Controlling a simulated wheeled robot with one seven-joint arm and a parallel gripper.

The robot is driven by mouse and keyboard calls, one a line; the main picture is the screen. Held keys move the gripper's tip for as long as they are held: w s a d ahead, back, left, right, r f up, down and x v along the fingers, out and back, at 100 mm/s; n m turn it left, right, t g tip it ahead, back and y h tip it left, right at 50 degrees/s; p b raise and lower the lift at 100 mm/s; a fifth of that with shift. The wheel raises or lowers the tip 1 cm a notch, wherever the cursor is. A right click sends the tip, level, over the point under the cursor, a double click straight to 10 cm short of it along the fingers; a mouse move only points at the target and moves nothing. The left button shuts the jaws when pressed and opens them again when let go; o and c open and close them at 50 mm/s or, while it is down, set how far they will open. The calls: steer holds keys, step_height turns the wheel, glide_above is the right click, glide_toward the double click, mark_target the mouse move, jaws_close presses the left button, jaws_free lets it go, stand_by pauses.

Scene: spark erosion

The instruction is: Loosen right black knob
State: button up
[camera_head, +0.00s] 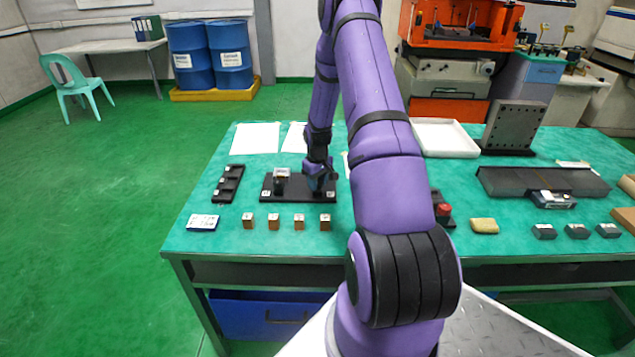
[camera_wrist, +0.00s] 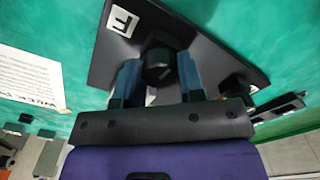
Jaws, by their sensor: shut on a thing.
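The right black knob (camera_wrist: 158,66) is round and dark and stands on the black base plate (camera_head: 300,196). It sits between the two blue fingers of my gripper (camera_wrist: 159,76) in the wrist view. My gripper (camera_head: 319,181) is shut on this knob at the right end of the plate. In the head view the gripper hides the knob. The plate also shows in the wrist view (camera_wrist: 106,62), with a white label marked F near one corner. A light-topped dark fixture (camera_head: 282,180) stands on the plate's left part.
A narrow black tray (camera_head: 228,184) lies left of the plate. Several small brown blocks (camera_head: 273,222) stand in front, with a white-labelled item (camera_head: 203,222) beside them. A red button box (camera_head: 443,209) and yellow block (camera_head: 484,226) are right of my arm.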

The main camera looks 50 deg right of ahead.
steer(key=shift+n, duration=0.5)
steer(key=o, duration=0.9)
step_height(320, 180, up, 11)
steer(key=shift+f, duration=0.1)
stand_by(0.6)
